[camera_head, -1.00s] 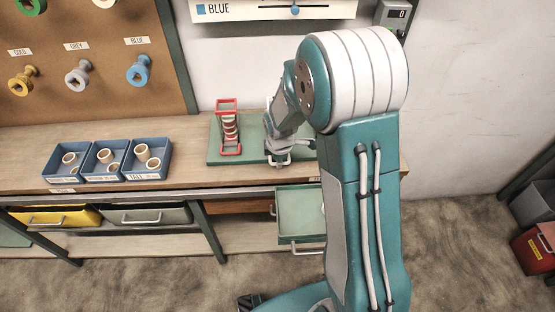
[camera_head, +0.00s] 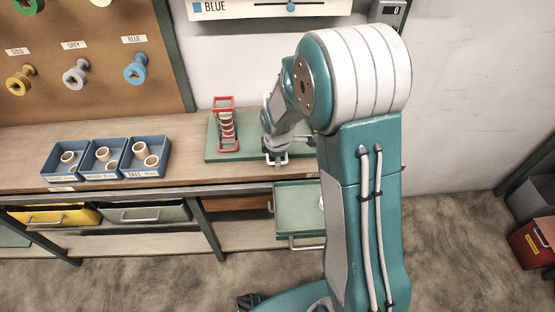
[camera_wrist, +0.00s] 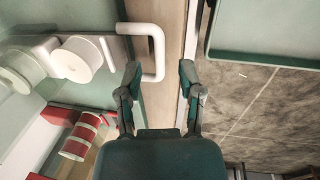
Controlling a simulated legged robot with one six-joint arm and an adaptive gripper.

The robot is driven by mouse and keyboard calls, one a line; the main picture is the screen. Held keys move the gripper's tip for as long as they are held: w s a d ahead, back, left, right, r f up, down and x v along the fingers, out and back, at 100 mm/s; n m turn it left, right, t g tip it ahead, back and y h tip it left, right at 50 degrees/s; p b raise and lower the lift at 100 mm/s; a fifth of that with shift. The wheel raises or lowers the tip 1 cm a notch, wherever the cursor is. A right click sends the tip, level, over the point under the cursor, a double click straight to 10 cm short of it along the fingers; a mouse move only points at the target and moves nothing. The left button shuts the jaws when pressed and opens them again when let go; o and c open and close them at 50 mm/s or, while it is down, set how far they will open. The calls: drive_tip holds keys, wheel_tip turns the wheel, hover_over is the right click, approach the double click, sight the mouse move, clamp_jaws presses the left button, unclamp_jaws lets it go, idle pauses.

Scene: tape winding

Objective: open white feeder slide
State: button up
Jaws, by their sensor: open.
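In the wrist view a white U-shaped handle (camera_wrist: 158,50) juts out from the white feeder slide (camera_wrist: 112,28) over the bench edge. My gripper (camera_wrist: 161,72) is open; the handle's outer bar shows between its two fingertips. I cannot tell whether they touch it. White rolls (camera_wrist: 76,60) sit beside the slide at the left. In the head view my gripper (camera_head: 274,152) is low over the green base board (camera_head: 214,150), and the white handle (camera_head: 283,161) shows just below it at the board's front edge. My wrist and arm hide much of the feeder there.
A red frame (camera_head: 225,101) with a stacked roll stands left of my gripper; red-and-white rolls (camera_wrist: 78,142) show in the wrist view. A green drawer (camera_head: 297,222) stands open below the bench. Blue bins (camera_head: 150,171) with rings sit at the left. Bench between them is clear.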

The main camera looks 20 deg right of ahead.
wheel_tip(320, 180, up, 11)
drive_tip(key=s, duration=0.1)
drive_tip(key=shift+s+f, duration=0.2)
drive_tip(key=shift+s, duration=0.2)
drive_tip(key=shift+d, duration=0.1)
drive_tip(key=s+r+m+t, duration=0.1)
drive_tip(key=s+r+m, duration=0.6)
drive_tip(key=s, duration=0.4)
drive_tip(key=s+r+m+t, duration=0.2)
drive_tip(key=s+r+m, duration=0.5)
drive_tip(key=s+m, duration=0.2)
drive_tip(key=shift+s+t, duration=0.3)
drive_tip(key=shift+s, duration=0.75)
